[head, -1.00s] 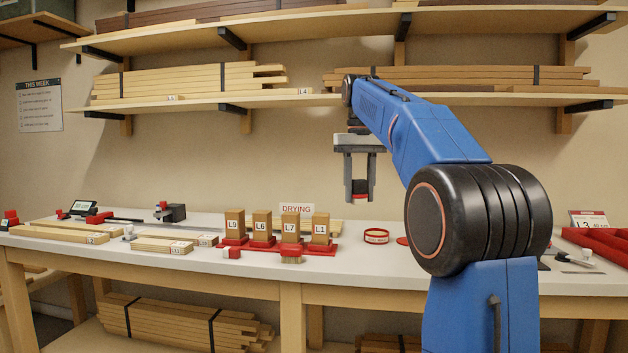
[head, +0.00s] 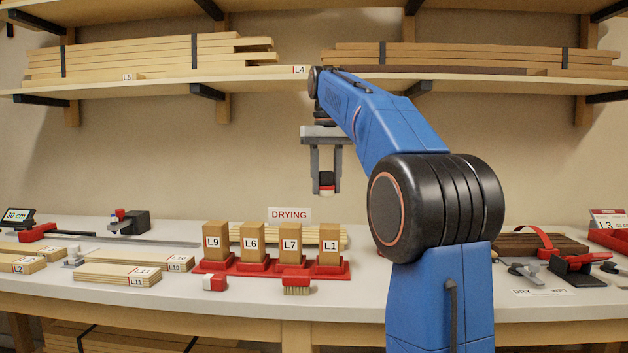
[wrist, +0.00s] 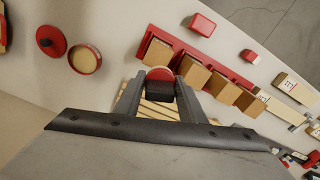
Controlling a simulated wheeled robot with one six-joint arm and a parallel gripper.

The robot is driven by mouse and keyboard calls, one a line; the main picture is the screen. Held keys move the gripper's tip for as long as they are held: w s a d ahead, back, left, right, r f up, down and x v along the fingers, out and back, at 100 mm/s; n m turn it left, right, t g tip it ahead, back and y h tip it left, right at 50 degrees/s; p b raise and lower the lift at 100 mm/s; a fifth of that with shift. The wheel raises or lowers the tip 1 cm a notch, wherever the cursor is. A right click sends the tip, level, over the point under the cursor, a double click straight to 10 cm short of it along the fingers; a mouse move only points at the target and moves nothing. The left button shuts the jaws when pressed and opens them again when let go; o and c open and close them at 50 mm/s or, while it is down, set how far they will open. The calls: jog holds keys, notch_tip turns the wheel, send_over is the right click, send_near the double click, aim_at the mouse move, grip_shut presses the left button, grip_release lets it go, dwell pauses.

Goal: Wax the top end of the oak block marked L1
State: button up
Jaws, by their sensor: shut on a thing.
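The oak block L1 (head: 330,245) stands upright at the right end of a red stand (head: 225,265), with blocks L7 (head: 290,241), L6 (head: 253,240) and L9 (head: 214,239) to its left. In the wrist view L1 (wrist: 157,53) is just beyond the pad. An open red tin with a pale filling (wrist: 85,59) and its red lid (wrist: 51,40) lie to the left there; my arm hides them in the head view.
A red brush (head: 296,286) and a red-and-white piece (head: 214,283) lie in front of the stand. A DRYING sign (head: 289,215) and light strips stand behind. Labelled strips (head: 118,273) lie to the left. A loaded shelf (head: 150,87) runs above, behind my arm.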

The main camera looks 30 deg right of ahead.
jog(key=shift+w+f, duration=0.2)
jog(key=shift+f, duration=0.1)
send_over(325, 225)
jog(key=shift+w+d+f, duration=0.1)
jog(key=shift+f, duration=2.55)
jog(key=shift+f, duration=1)
